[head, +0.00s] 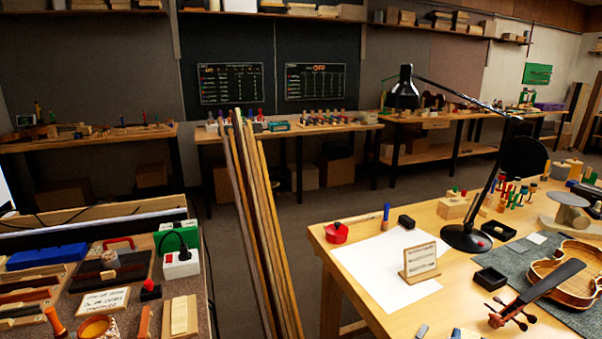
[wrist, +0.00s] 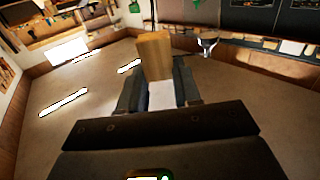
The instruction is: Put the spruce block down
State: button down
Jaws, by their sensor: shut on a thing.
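In the wrist view my gripper (wrist: 156,92) is shut on the spruce block (wrist: 154,54), a plain light-brown wooden block that stands up between the two dark fingers. The block's lower part is hidden by the fingers. Neither my gripper nor the held block can be made out in the head view.
A workbench (head: 455,298) at right holds a white sheet (head: 378,262), a small framed card (head: 420,262), a black lamp (head: 466,237) and a violin (head: 570,285). A crowded bench (head: 212,290) is at left. Tall wood strips (head: 262,220) stand between them.

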jog(key=a+f+n+t+y+b, duration=0.1)
jog(key=a+f+n+y+b, duration=0.2)
jog(key=f+y, duration=0.2)
jog(key=a+f+n+t+y+b, duration=0.2)
jog(key=a+f+n+y+b, duration=0.1)
jog(key=f, duration=0.8)
jog(key=shift+w+a+f+n+y, duration=0.2)
jog(key=shift+n+y, duration=0.1)
jog(key=shift+y, duration=0.6)
